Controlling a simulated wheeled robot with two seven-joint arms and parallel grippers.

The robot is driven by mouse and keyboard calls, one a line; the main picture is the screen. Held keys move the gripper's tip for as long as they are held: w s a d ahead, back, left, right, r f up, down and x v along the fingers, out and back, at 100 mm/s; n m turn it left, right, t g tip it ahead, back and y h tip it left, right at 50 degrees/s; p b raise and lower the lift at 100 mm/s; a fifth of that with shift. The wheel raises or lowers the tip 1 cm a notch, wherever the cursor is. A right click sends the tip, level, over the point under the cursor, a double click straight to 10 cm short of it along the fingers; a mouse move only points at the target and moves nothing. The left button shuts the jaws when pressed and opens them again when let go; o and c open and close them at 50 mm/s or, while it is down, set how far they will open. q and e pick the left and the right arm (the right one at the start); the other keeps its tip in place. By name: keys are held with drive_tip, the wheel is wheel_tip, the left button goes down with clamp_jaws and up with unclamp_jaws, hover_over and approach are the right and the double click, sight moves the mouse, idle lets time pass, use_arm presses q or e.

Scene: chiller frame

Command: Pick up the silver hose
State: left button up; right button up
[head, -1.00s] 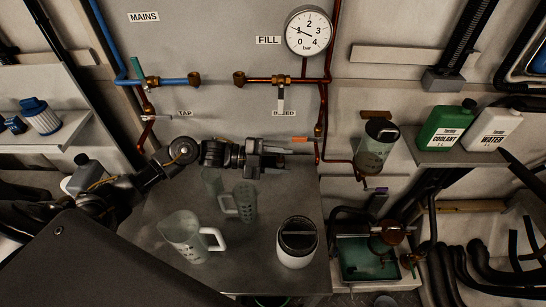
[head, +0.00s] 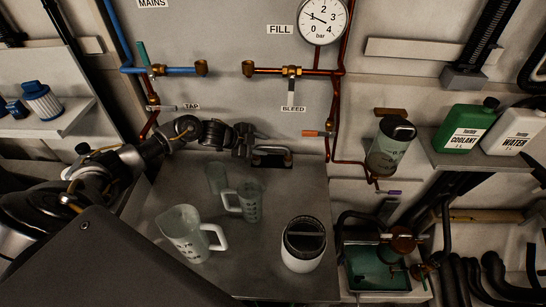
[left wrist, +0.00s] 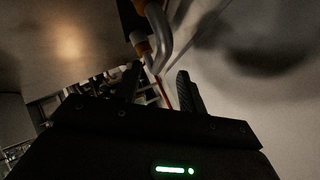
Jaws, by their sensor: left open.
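The silver hose (head: 273,150) shows as a short bent grey tube at the back edge of the metal worktop, against the panel. My left gripper (head: 248,142) is just left of it, small and dark in the head view. In the left wrist view the silver tube (left wrist: 160,38), with a brass-coloured fitting, runs down towards the space between the fingers of my left gripper (left wrist: 160,88). The fingers are apart and do not visibly grip it. Whether the tube is fully between them is unclear. My right gripper is not in view.
On the worktop (head: 165,275) stand a clear jug (head: 186,235), a smaller jug (head: 248,200) and a white jar with a dark lid (head: 303,245). The bleed valve (head: 291,72) and copper pipes are above. A green coolant bottle (head: 463,128) stands on the right shelf.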

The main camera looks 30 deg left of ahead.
sight(269, 147)
use_arm(q)
drive_tip(key=shift+d+f, duration=0.1)
drive_tip(key=shift+f, duration=0.1)
drive_tip(key=b+x, duration=0.4)
drive_tip(key=x, duration=0.1)
drive_tip(key=shift+w, duration=0.15)
drive_tip(key=shift+r, duration=0.2)
drive_tip(key=shift+c, duration=0.3)
clamp_jaws()
